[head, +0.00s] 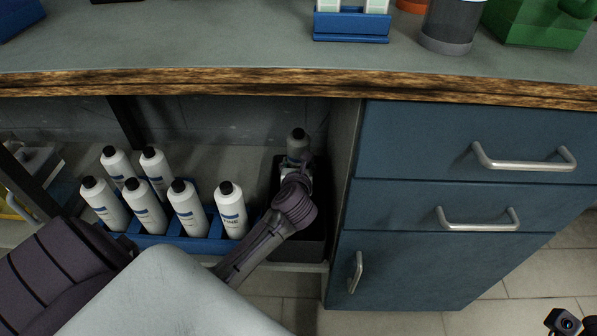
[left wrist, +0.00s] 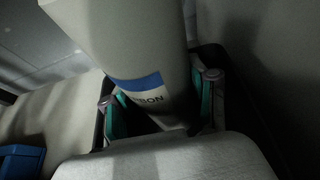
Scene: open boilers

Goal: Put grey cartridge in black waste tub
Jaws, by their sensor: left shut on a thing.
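The grey cartridge (head: 297,145) has a black cap and stands roughly upright in my left gripper (head: 297,172), at the black waste tub. The left wrist view shows its grey body with a blue-and-white label (left wrist: 128,45), between the teal finger pads of the left gripper (left wrist: 160,108). The fingers are shut on it. The black waste tub (head: 314,248) stands on the low shelf against the drawer cabinet. My left arm covers part of it. Its dark rim shows around the fingers in the left wrist view. Whether the cartridge touches the tub floor is hidden.
A blue rack (head: 178,243) holding several white bottles with black caps stands left of the tub. The blue drawer cabinet (head: 455,205) with metal handles closes off the right side. The worktop edge (head: 250,82) overhangs the shelf.

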